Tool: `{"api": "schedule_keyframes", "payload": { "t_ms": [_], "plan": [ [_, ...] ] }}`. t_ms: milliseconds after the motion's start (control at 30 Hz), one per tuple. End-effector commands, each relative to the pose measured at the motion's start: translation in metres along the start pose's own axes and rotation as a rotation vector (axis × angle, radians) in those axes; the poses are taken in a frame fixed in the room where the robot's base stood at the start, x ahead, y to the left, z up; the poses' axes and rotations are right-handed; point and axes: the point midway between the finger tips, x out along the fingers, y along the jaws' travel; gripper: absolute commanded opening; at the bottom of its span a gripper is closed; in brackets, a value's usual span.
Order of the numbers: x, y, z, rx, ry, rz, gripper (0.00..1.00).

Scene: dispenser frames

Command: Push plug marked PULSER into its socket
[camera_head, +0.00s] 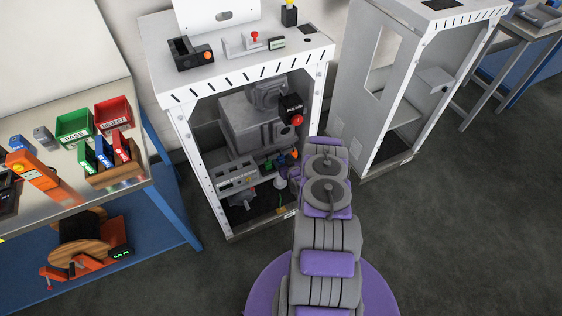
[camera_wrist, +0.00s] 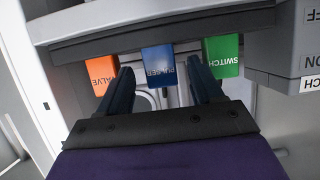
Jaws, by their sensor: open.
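The blue plug marked PULSER (camera_wrist: 158,65) hangs in the middle of a row under a grey ledge in the wrist view; its lettering is upside down. An orange plug marked VALVE (camera_wrist: 101,75) is to its left and a green plug marked SWITCH (camera_wrist: 222,55) to its right. My gripper (camera_wrist: 160,68) is open, with one dark finger on each side of the blue plug. I cannot tell whether the fingers touch it or how deep it sits in its socket. In the head view my gripper (camera_head: 283,176) is small and partly hidden, close to the plugs inside the dispenser frame.
The white dispenser frame (camera_head: 196,150) surrounds the plugs; a black box marked PULSER with a red knob (camera_head: 296,119) is above. A second frame (camera_head: 358,90) stands right. A bench with red and green bins (camera_head: 73,128) is left. Open floor (camera_head: 450,230) lies at right front.

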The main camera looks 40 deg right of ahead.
Motion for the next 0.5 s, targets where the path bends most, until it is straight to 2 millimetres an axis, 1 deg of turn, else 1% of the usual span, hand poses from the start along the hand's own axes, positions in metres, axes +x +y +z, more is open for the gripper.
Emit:
{"api": "schedule_keyframes", "payload": {
  "t_ms": [200,300,400,500],
  "plan": [
    [0.029,0.0,-0.001,-0.002,0.006,-0.001,0.66],
    [0.038,-0.001,0.0,0.0,0.002,-0.001,0.66],
    [0.042,-0.001,-0.001,0.0,0.003,-0.002,0.66],
    [0.042,-0.001,-0.001,0.001,0.003,-0.001,0.66]
  ]
}}
